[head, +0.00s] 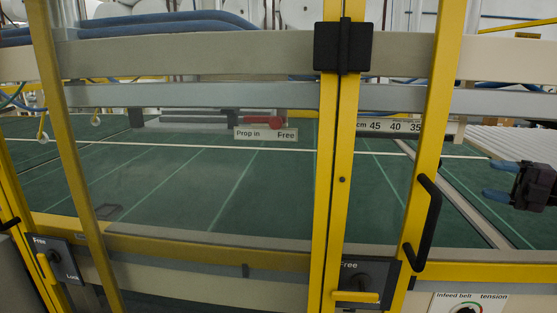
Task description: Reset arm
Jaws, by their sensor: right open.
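My right gripper (490,179) comes in at the right edge with its dark body and two blue fingers pointing left. The fingers are apart with nothing between them. It is to the right of the yellow-framed guard doors and apart from the black door handle (425,222). My left gripper is not in view.
Yellow door posts (342,190) and a grey rail (180,55) cross in front of a green lined bed (200,185). Latch plates marked "Free" (362,282) sit low on the doors. White rolls (160,6) are behind.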

